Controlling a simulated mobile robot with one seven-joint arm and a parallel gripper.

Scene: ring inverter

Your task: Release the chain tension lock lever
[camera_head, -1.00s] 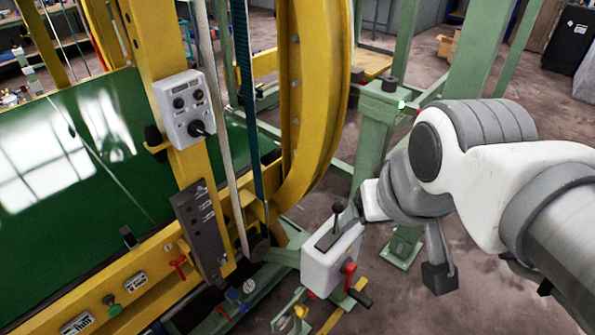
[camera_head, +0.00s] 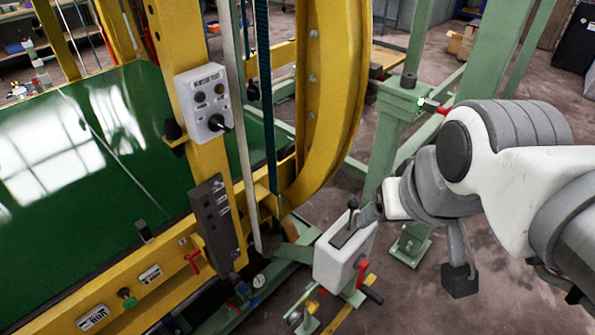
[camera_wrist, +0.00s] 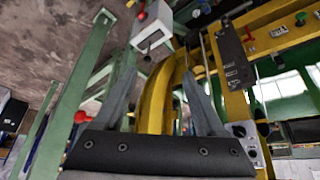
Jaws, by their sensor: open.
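No label for the chain tension lock lever is readable, so I cannot tell which lever it is. A black-knobbed lever (camera_head: 352,207) stands up from a white control box (camera_head: 337,262), which has a red handle (camera_head: 361,274) on its side. A small red lever (camera_head: 192,261) sits on the yellow frame. A red handle (camera_head: 441,110) with a pale tip is on the green post. My gripper (camera_head: 371,210) appears beside the box's lever in the head view, mostly hidden by my wrist. In the wrist view my gripper (camera_wrist: 158,95) is open with nothing between its fingers; the white box (camera_wrist: 152,30) is beyond them.
A yellow curved ring frame (camera_head: 331,110) and a yellow upright with a button panel (camera_head: 203,103) stand left of my arm. A green post (camera_head: 392,135) stands close behind my wrist. Bare floor (camera_head: 495,250) shows below my arm.

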